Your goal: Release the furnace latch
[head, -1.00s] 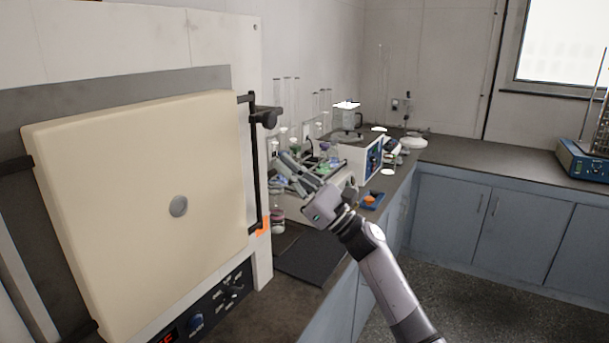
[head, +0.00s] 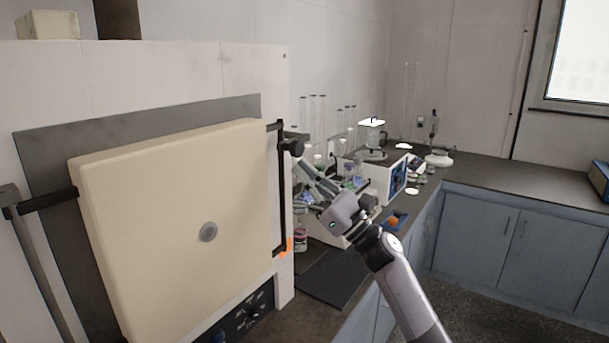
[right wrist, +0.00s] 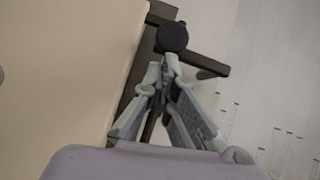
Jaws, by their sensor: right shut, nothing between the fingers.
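The furnace (head: 200,70) stands at the left of the head view, with its thick cream door (head: 150,220) closed against the front. The black latch (head: 281,195) runs upright along the door's right edge, with a round black knob (head: 294,146) at its top. My right gripper (head: 301,166) is shut and empty, its fingertips just below the knob. In the right wrist view the knob (right wrist: 172,37) sits just beyond my fingertips (right wrist: 166,62); I cannot tell whether they touch. My left gripper is not in view.
An orange piece (head: 286,246) sits at the latch's lower end. Glassware and a white instrument (head: 382,182) stand on the counter behind my right gripper. A dark mat (head: 335,278) lies on the counter right of the furnace. Open floor lies at the lower right.

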